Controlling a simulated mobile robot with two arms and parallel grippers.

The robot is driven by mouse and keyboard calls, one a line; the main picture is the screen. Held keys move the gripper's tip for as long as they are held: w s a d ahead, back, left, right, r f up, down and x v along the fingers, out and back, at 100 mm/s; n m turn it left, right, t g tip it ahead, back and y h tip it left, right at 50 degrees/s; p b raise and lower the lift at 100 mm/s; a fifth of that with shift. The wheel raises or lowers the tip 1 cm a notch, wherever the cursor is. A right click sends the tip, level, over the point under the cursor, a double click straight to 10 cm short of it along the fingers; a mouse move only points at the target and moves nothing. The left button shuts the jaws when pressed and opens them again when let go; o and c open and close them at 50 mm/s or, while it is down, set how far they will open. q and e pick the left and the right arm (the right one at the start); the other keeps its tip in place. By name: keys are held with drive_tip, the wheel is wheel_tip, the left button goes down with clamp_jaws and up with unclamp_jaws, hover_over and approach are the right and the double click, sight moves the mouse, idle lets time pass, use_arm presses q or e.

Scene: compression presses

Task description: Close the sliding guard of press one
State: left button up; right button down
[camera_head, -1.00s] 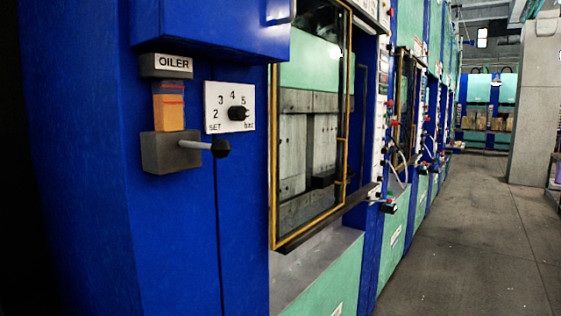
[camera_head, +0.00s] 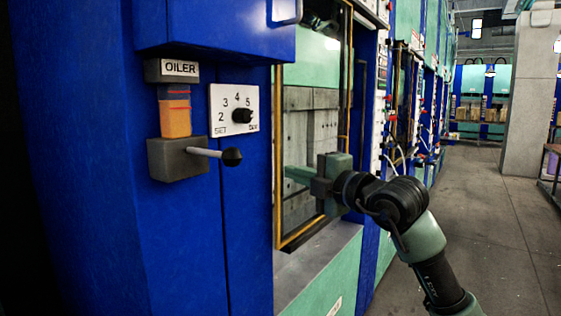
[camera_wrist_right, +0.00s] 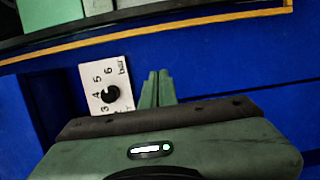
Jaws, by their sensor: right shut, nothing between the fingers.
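The sliding guard of the nearest press has a yellow-edged frame (camera_head: 278,150) around a pane, with grey plates visible behind it. In the wrist view a yellow edge strip (camera_wrist_right: 190,25) crosses the top. My right gripper (camera_head: 288,173) is in front of the pane, its fingers pointing left close to the guard's left frame edge. The fingers are shut and empty; they also show in the wrist view (camera_wrist_right: 158,77), beside the dial plate. I cannot tell whether they touch the frame. The gripper and arm hide the guard's lower right part. My left gripper is not in view.
Left of the guard are a blue panel with an oiler (camera_head: 175,115), its black-knobbed lever (camera_head: 232,156) and a dial plate (camera_head: 233,108). A grey ledge (camera_head: 300,265) lies below the guard. More presses line the aisle; the floor (camera_head: 500,230) at right is clear.

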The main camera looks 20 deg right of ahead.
sight(280, 163)
drive_tip(key=w+p, duration=0.1)
drive_tip(key=w, duration=0.2)
drive_tip(key=w+a+p, duration=0.1)
drive_tip(key=w+p, duration=0.1)
drive_tip(key=w, duration=0.1)
drive_tip(key=w+p, duration=0.1)
drive_tip(key=w, duration=0.2)
drive_tip(key=shift+w+a+r+p, duration=0.1)
drive_tip(key=shift+w+a+p, duration=0.2)
drive_tip(key=shift+w, duration=0.1)
drive_tip(key=shift+w+d, duration=0.2)
drive_tip(key=shift+d, duration=0.45)
drive_tip(key=shift+w, duration=0.1)
